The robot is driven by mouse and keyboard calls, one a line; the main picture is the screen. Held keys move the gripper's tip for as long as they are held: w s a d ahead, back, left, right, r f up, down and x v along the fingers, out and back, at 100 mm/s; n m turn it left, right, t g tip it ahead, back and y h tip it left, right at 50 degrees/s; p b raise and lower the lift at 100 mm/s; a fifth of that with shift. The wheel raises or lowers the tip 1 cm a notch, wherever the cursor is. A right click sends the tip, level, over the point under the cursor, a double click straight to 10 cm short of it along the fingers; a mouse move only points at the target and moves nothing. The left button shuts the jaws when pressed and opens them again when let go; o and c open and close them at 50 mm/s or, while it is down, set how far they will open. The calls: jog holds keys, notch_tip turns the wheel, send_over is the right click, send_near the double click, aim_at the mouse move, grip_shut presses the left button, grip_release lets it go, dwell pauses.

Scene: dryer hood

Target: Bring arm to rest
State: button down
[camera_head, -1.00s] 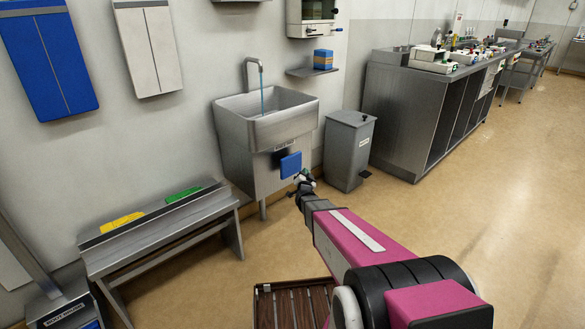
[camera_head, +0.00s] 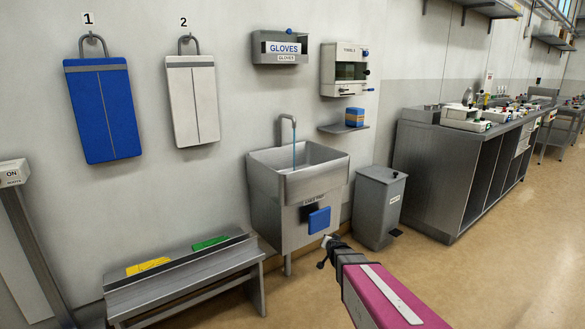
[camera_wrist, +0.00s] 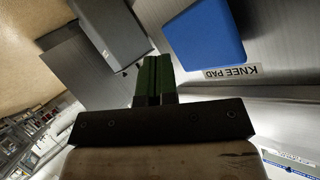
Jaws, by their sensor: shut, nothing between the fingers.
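My arm (camera_head: 385,297) is pink and black and reaches in from the bottom right of the head view. My gripper (camera_head: 326,243) is at its far end, in front of the sink's lower front and just below the blue knee pad (camera_head: 319,220) in the picture. In the wrist view the two dark green fingers (camera_wrist: 153,80) are together with nothing between them. The blue knee pad (camera_wrist: 203,38) also shows there, upper right, with its label upside down. I see a gap between fingers and pad; contact is not visible.
A steel sink (camera_head: 297,180) with running water stands against the wall, a grey bin (camera_head: 379,207) right of it. A low bench (camera_head: 185,284) with yellow and green items stands left. Blue (camera_head: 103,115) and white (camera_head: 193,103) panels hang above. Open floor (camera_head: 490,265) lies right.

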jog(key=s+r+n+g, duration=0.1)
jog(key=s+g, duration=0.5)
jog(key=s, duration=0.8)
jog(key=s+d+r+n+g, duration=0.1)
jog(key=s+n+g, duration=0.2)
jog(key=s, duration=1.1)
jog(key=g, duration=0.3)
jog(key=shift+d+r+n+g, duration=0.2)
jog(key=shift+r+n+g, duration=0.1)
jog(key=shift+n+g, duration=0.1)
